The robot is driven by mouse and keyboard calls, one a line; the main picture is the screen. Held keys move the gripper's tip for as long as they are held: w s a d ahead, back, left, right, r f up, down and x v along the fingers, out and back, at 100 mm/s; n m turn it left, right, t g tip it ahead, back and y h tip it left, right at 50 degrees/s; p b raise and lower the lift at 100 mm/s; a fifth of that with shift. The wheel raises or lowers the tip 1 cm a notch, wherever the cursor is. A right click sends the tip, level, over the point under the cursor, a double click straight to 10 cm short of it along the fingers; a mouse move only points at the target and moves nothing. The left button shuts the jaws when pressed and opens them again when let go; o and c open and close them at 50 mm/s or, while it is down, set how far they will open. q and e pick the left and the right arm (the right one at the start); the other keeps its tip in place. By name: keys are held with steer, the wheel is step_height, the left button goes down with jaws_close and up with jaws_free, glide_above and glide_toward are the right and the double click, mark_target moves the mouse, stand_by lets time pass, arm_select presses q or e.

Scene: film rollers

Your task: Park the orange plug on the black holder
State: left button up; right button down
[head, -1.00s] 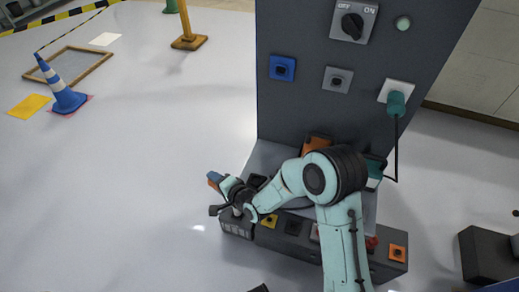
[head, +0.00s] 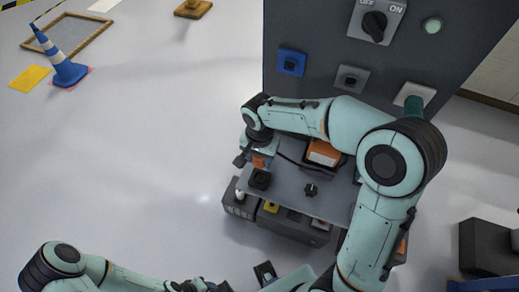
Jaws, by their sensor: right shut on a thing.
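The orange plug (head: 259,161) hangs below my right gripper (head: 251,153), which is shut on it. Parts of the plug are hidden by the gripper. The black holder (head: 260,178) is a small dark block on the left part of the grey shelf. The plug is just above it in the picture; I cannot tell whether they touch. My left arm comes in low at the left, and its gripper (head: 200,286) is only partly seen at the bottom edge, its jaws unclear.
A grey panel (head: 320,75) stands behind the shelf (head: 290,195), with a blue socket (head: 291,62) and a grey socket (head: 349,78). An orange unit (head: 323,152) and a black knob (head: 311,190) are on the shelf side.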

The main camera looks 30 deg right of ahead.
mark_target(260, 177)
steer(key=shift+s+a+f+b, duration=0.1)
steer(key=shift+s+f+b, duration=0.1)
steer(key=shift+f, duration=0.15)
steer(key=shift+s+f+b, duration=0.1)
steer(key=shift+f+b, duration=0.1)
steer(key=shift+f, duration=0.1)
arm_select(q)
step_height(260, 177, down, 6)
steer(key=s+b, duration=0.2)
steer(key=b, duration=0.2)
steer(key=shift+r, duration=0.15)
arm_select(e)
steer(key=shift+w+f, duration=0.15)
steer(key=shift+f, duration=2.95)
arm_select(q)
steer(key=shift+s+f+b, duration=0.1)
steer(key=shift+f+b, duration=0.2)
steer(key=shift+b, duration=0.3)
arm_select(e)
steer(key=shift+f, duration=0.5)
steer(key=shift+c, duration=2.3)
jaws_free()
steer(key=shift+r, duration=0.2)
arm_select(q)
steer(key=shift+w+r+p, duration=0.2)
steer(key=shift+r+p, duration=0.85)
steer(key=shift+p, duration=0.05)
arm_select(e)
step_height(260, 177, up, 13)
steer(key=shift+r, duration=0.1)
